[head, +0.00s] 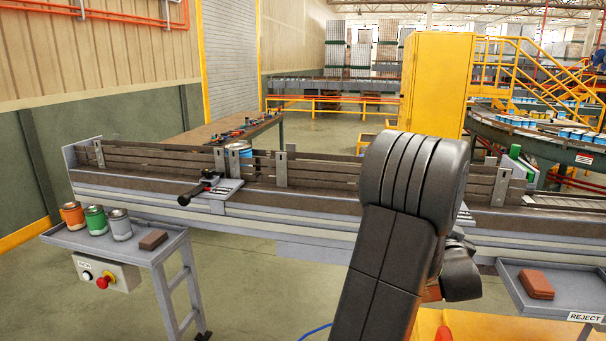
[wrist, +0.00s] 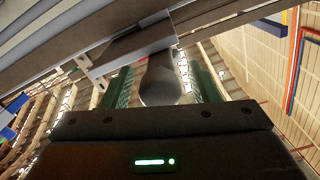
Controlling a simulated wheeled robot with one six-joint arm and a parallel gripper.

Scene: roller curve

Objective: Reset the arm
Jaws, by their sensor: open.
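My arm (head: 412,190) rises across the right middle of the head view, bent at a thick dark joint in front of the conveyor. My gripper's fingers are hidden there. In the wrist view my gripper (wrist: 160,72) shows two green fingers standing apart above a dark body with a green light. A rounded grey piece (wrist: 160,82) shows between the fingers, below a metal bar. I cannot tell whether it is touched or simply lies behind.
A grey conveyor (head: 290,222) with side rails runs across the head view. A black-handled clamp (head: 205,187) sits on its edge. A side stand (head: 160,240) at left holds cans and a brown block. A reject tray (head: 550,300) at right holds a reddish block.

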